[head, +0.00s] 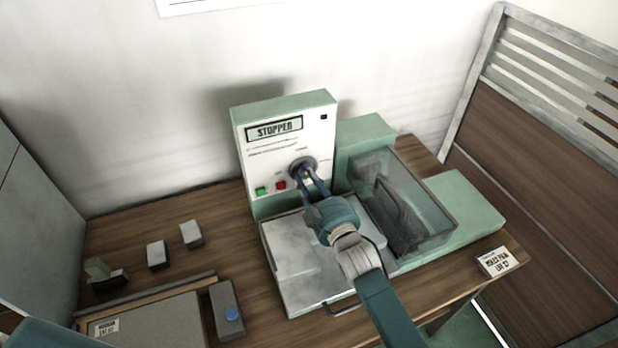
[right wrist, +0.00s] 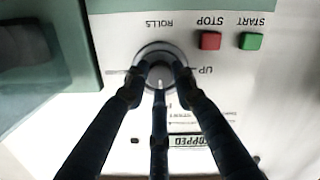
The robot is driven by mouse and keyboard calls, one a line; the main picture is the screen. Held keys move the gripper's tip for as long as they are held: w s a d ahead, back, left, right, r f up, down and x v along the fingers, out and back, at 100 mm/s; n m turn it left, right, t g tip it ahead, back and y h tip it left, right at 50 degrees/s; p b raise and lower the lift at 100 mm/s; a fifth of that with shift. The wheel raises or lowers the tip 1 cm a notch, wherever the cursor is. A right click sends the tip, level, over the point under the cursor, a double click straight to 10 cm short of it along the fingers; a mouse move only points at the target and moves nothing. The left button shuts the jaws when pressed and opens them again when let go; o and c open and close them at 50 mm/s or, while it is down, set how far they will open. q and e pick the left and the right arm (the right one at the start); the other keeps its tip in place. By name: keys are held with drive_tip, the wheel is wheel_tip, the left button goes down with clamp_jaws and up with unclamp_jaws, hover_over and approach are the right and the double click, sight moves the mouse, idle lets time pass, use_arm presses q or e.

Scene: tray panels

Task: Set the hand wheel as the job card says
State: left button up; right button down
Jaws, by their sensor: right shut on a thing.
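The hand wheel (head: 301,164) is a round dark grey knob on the white front panel of a green machine. In the right wrist view the hand wheel (right wrist: 155,55) shows upside down, with "ROLLS" on one side and "UP" beside it. My right gripper (head: 309,181) is shut on the hand wheel; in the right wrist view its dark fingers (right wrist: 158,84) touch the wheel's rim, and a light pointer mark shows between them. A small white card (head: 495,261), probably the job card, lies at the table's right; its print is too small to read. My left gripper is out of view.
The display (head: 273,129) reads "STOPPED". A green start button (head: 261,190) and a red stop button (head: 281,184) sit left of the wheel. A clear guard (head: 432,222) stands right of my arm. Small blocks (head: 191,234) and a grey board (head: 160,322) lie left.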

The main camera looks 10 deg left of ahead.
drive_tip(key=shift+f, duration=0.2)
drive_tip(key=c, duration=1.4)
unclamp_jaws()
drive_tip(key=shift+r, duration=0.1)
drive_tip(key=f+v, duration=0.1)
drive_tip(key=v, duration=1.1)
drive_tip(key=shift+r, duration=0.45)
drive_tip(key=shift+d, duration=0.1)
